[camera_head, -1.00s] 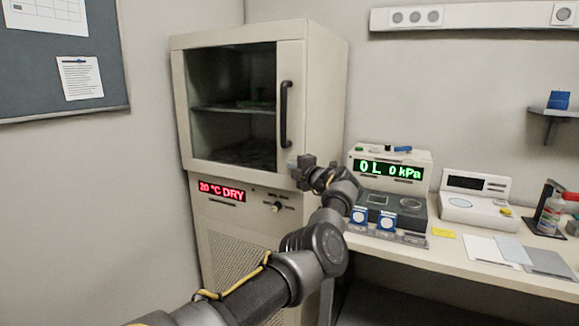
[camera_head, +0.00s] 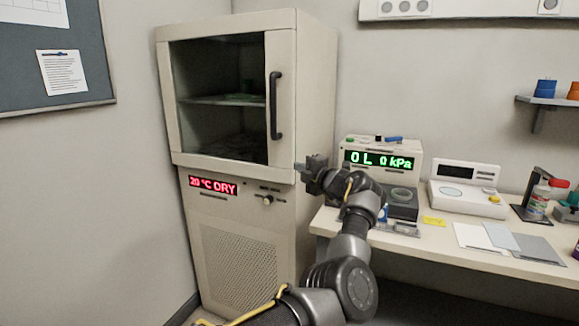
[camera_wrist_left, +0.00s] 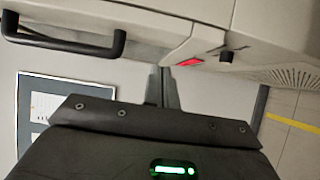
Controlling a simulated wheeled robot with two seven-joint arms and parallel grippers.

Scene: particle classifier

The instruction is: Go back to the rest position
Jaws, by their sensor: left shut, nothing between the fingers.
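My left gripper (camera_head: 308,172) is shut and empty. In the head view it is in the air beside the right side of the drying cabinet (camera_head: 315,100), near the bench's left end. In the left wrist view my gripper's fingers (camera_wrist_left: 165,88) point at the cabinet front, with the black door handle (camera_wrist_left: 70,42) at upper left. The cabinet door is closed, and its red display (camera_head: 213,185) reads 20 °C DRY. My right gripper is not in view.
The bench (camera_head: 470,250) holds a device with a green display (camera_head: 380,160), a white scale (camera_head: 466,188), a yellow note (camera_head: 433,220), flat sheets and a bottle (camera_head: 543,200). My arm hides part of the bench's left end. A shelf (camera_head: 545,101) is on the right wall.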

